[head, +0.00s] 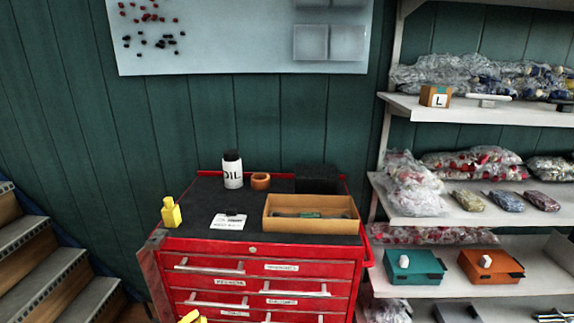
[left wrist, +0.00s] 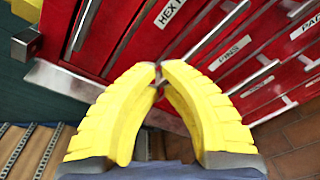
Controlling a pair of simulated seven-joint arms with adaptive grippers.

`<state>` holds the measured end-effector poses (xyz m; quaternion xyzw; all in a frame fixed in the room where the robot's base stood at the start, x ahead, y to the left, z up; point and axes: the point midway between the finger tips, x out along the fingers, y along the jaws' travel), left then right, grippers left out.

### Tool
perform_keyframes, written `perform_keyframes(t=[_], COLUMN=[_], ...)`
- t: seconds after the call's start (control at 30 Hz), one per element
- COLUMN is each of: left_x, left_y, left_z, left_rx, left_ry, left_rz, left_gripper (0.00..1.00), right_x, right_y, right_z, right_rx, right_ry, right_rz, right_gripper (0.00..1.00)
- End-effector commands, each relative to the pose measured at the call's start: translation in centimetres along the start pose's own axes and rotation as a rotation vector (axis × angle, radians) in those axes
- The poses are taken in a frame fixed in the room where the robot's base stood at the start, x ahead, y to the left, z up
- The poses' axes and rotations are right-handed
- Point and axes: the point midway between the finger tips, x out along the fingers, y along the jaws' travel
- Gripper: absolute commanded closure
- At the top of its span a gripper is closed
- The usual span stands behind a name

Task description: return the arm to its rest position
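My left gripper (head: 192,317) shows only as a bit of yellow at the bottom edge of the head view, in front of the red tool cabinet (head: 255,246). In the left wrist view its two yellow fingers (left wrist: 160,72) come together at the tips, with nothing seen held between them. Red drawer fronts (left wrist: 240,45) with labels and metal handles lie beyond the fingertips. How far the fingers are from the drawers is hard to tell. My right gripper is not in view.
On the cabinet's black top are a yellow bottle (head: 171,213), a white oil bottle (head: 232,170), an orange ring-shaped piece (head: 260,181), a white card (head: 228,222) and an open tray (head: 310,226). Shelves (head: 470,209) stand right; stairs (head: 45,262) lie left.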

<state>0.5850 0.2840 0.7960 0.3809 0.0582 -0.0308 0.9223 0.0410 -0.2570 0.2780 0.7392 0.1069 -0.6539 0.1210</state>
Motion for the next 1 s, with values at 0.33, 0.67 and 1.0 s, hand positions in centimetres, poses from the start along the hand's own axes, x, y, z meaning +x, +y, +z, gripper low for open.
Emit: perform_keyframes(t=[0.33, 0.67, 1.0], left_x=[-2.4, -12.8, -29.5], left_y=[-16.6, -31.5, -41.1], left_z=[-11.5, -22.4, -32.2], left_rx=[0.91, 1.648, 2.119], left_ry=[0.093, -0.122, -0.573], left_rz=[-0.362, -0.795, -1.185], left_gripper=[1.0, 1.0, 1.0], right_x=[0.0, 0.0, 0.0], right_y=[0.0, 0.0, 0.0], right_z=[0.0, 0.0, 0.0], right_rx=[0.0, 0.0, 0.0], right_ry=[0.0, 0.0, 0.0], right_rz=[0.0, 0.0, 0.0], right_gripper=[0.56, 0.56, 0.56])
